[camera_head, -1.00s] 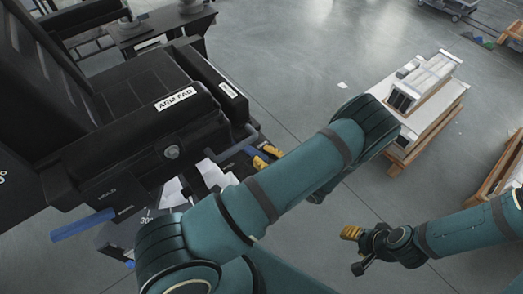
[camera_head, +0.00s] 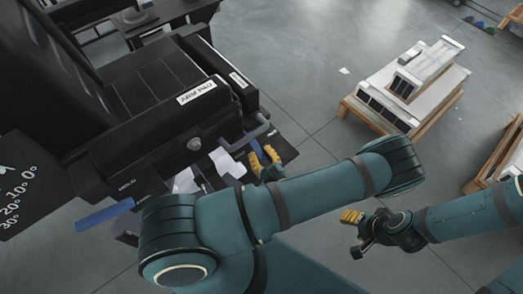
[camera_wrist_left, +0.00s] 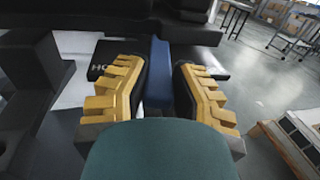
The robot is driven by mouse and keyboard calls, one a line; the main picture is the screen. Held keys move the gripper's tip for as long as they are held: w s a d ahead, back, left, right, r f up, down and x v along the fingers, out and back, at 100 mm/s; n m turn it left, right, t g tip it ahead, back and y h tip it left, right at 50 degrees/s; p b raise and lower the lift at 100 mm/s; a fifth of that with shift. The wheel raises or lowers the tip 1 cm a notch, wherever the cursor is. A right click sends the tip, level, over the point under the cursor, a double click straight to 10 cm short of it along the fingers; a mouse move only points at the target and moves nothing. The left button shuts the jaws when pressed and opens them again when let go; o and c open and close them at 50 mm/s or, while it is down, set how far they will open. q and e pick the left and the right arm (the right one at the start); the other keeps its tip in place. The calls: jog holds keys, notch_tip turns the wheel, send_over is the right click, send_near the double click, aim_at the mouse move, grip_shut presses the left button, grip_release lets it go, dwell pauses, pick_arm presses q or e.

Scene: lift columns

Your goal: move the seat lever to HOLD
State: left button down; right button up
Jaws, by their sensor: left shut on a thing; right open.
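The seat (camera_head: 160,95) is black with a white arm-pad label, at the upper left of the head view. A blue lever (camera_wrist_left: 159,75) stands between the yellow-padded fingers of my left gripper (camera_wrist_left: 158,88) in the left wrist view. The gripper is shut on it. A black plate with white letters starting "HO" (camera_wrist_left: 105,70) lies just left of the lever. In the head view my left gripper (camera_head: 264,160) is at the seat's right side, and the arm hides part of the area below it. My right gripper (camera_head: 353,233) is open and empty, away from the seat.
Another blue bar (camera_head: 104,214) sticks out at the seat's lower left, near a dark panel with angle marks (camera_head: 20,195). A grey bent handle (camera_head: 250,132) is close above my left gripper. A pallet with white boxed parts (camera_head: 405,85) stands at the right. Floor between is clear.

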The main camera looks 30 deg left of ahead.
pick_arm(q)
jog(key=shift+s+a+r+m+t+h, duration=0.1)
jog(key=shift+s+a+m+t+h, duration=0.2)
jog(key=shift+m+t, duration=0.15)
jog(key=shift+t, duration=0.25)
jog(key=c, duration=0.7)
grip_release()
jog(key=shift+w, duration=0.1)
jog(key=shift+c, duration=0.2)
jog(key=shift+d, duration=0.1)
jog(key=v, duration=1.2)
